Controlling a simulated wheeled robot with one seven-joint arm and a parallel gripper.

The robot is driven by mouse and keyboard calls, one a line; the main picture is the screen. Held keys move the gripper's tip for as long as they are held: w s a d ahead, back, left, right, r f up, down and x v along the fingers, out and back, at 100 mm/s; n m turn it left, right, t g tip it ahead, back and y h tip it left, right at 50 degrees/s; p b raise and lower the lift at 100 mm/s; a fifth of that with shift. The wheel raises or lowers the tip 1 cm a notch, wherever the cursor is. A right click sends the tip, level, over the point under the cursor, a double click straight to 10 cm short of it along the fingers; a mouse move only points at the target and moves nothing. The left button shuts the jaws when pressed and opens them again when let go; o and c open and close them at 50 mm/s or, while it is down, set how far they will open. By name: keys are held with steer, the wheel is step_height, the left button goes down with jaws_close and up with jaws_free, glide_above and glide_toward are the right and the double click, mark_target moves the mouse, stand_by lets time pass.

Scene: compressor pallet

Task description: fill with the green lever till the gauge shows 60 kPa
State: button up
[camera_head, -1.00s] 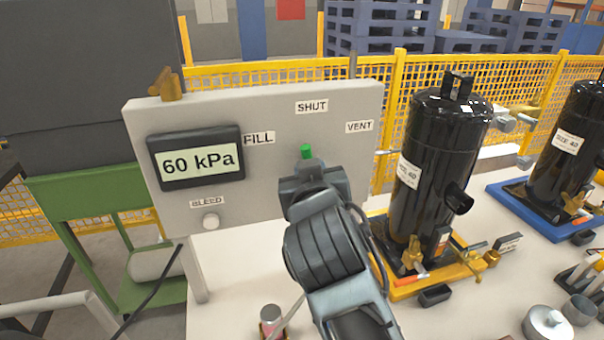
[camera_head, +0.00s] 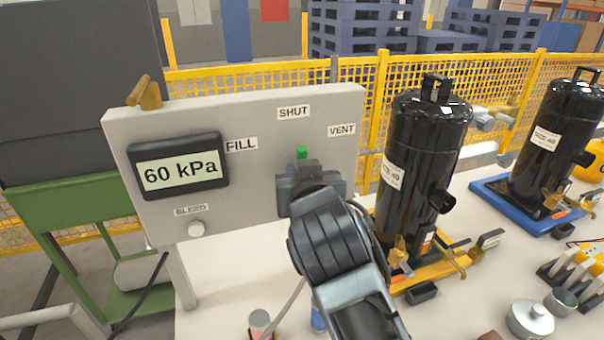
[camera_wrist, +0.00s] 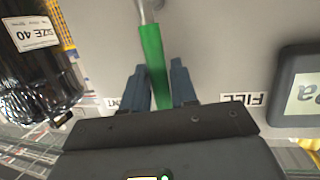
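The grey panel (camera_head: 255,195) carries a gauge (camera_head: 180,167) reading 60 kPa. Labels FILL, SHUT and VENT are spread around the green lever (camera_head: 302,153), whose tip shows below SHUT, between FILL and VENT. My gripper (camera_head: 308,172) is at the lever and hides most of it in the head view. In the wrist view the green lever (camera_wrist: 153,60) runs between the two fingers of my gripper (camera_wrist: 159,80). The fingers look apart, with a narrow gap on the right; contact on the left is unclear.
A bleed knob (camera_head: 196,229) is at the panel's lower left, and a brass fitting (camera_head: 146,93) sits on its top edge. A black compressor (camera_head: 425,150) stands close to the right of my arm. Small cans stand on the table below the panel.

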steer(key=shift+o, duration=1.3)
steer(key=b+v, duration=0.1)
steer(key=v, duration=0.6)
steer(key=shift+s, duration=0.35)
steer(key=shift+r, duration=0.15)
steer(key=s+d+f, duration=0.5)
steer(key=s+f, duration=0.3)
steer(key=s, duration=0.1)
steer(key=s+d+f, duration=0.5)
steer(key=s+f, duration=0.3)
steer(key=s+d+r, duration=0.1)
steer(key=s+d, duration=0.3)
steer(key=s, duration=0.8)
steer(key=s+d+r+m+h, duration=0.1)
steer(key=s+d, duration=0.3)
steer(key=s, duration=0.7)
steer(key=shift+s+r+g, duration=0.2)
steer(key=shift+s+g, duration=0.1)
steer(key=shift+s, duration=0.1)
